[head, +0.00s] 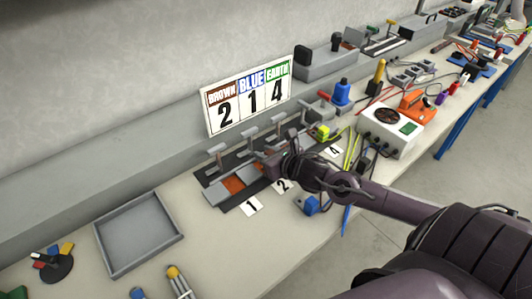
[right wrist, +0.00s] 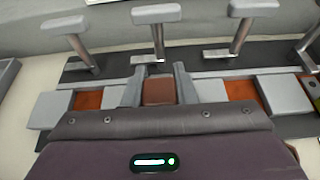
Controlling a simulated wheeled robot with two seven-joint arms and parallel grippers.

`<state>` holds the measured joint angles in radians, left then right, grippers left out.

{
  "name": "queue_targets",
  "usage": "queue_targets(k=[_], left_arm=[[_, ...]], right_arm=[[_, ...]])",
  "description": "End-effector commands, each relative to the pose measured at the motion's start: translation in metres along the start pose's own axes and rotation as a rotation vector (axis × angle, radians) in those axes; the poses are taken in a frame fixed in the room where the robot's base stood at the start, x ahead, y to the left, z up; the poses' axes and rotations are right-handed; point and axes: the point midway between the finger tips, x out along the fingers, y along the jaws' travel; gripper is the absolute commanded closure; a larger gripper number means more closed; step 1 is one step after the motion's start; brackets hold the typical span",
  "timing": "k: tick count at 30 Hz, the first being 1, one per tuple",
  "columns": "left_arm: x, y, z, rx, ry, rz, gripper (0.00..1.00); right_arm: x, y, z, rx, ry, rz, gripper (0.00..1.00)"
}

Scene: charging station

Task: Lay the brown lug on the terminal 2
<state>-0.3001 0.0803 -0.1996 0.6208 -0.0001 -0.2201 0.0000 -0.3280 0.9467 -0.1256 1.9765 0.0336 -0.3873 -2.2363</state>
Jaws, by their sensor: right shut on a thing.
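The grey terminal block (head: 212,196) stands on the bench, with number cards in front, including card 2 (head: 283,186). My right gripper (head: 279,161) is over the block behind card 2 and hides terminal 2 in the head view. In the right wrist view its two grey fingers (right wrist: 159,88) are shut on the brown lug (right wrist: 159,91). The lug is in line with the row of orange pads, between the left pad (right wrist: 89,100) and the right pad (right wrist: 240,90). I cannot tell whether it touches the terminal. My left gripper is not in view.
Upright T-shaped clamp levers (right wrist: 155,18) stand close behind the row. A sign (head: 248,97) reads brown 2, blue 1, earth 4. A blue part (head: 309,205) and a white box (head: 390,130) are to the right. An empty grey tray (head: 112,268) is left.

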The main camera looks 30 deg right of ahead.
Motion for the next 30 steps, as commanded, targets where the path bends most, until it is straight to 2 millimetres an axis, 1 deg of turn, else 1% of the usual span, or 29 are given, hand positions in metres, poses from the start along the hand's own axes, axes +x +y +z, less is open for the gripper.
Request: queue_targets(k=[30], left_arm=[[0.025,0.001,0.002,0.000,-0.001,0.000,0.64]], right_arm=[[0.010,0.000,-0.025,0.000,0.000,0.000,0.97]])
